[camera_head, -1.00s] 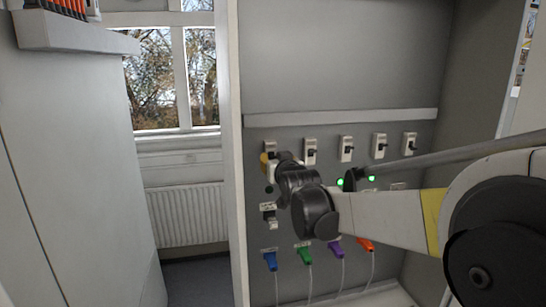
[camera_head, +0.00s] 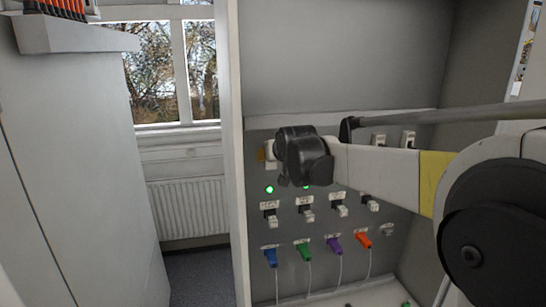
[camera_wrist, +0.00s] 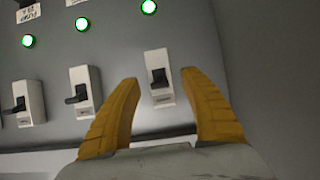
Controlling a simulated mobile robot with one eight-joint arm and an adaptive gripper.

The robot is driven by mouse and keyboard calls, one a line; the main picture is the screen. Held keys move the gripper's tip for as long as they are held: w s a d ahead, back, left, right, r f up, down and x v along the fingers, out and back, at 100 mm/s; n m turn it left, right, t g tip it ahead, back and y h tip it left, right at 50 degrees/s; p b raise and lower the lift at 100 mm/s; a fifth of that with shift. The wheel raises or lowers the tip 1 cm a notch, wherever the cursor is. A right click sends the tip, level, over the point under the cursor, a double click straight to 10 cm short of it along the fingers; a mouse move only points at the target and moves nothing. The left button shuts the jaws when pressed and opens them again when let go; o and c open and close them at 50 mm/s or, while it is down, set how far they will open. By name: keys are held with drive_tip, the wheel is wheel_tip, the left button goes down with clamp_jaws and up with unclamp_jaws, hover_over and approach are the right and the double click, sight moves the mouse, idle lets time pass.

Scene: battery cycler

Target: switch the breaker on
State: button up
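My gripper (camera_wrist: 159,77) has two yellow fingers, spread open with nothing between the tips. In the wrist view, the tips stand on either side of the lower part of a white breaker (camera_wrist: 162,91) with a dark lever (camera_wrist: 159,76). I cannot tell whether a finger touches it. A green lamp (camera_wrist: 149,6) glows above this breaker in that view. In the head view, my gripper (camera_head: 263,154) is at the left end of the top breaker row. It and the dark wrist hide most of the leftmost breaker (camera_head: 271,150). A lit green lamp (camera_head: 269,189) shows below it.
Two more breakers (camera_wrist: 83,92) (camera_wrist: 27,103) stand to the left in the wrist view, with lit green lamps. A cabinet side wall (camera_head: 238,150) is close at left.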

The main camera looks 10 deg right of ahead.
drive_tip(key=v, duration=1.2)
drive_tip(key=s+f+g+b, duration=0.1)
drive_tip(key=s+f+b, duration=0.9)
drive_tip(key=f, duration=0.9)
drive_tip(key=s+f+g+b, duration=0.2)
drive_tip(key=s+f+b, duration=0.8)
drive_tip(key=f+b, duration=0.4)
drive_tip(key=s+f+g+b, duration=0.2)
drive_tip(key=s+f+b, duration=0.9)
drive_tip(key=f, duration=1.4)
drive_tip(key=shift+b, duration=0.75)
drive_tip(key=shift+r, duration=0.1)
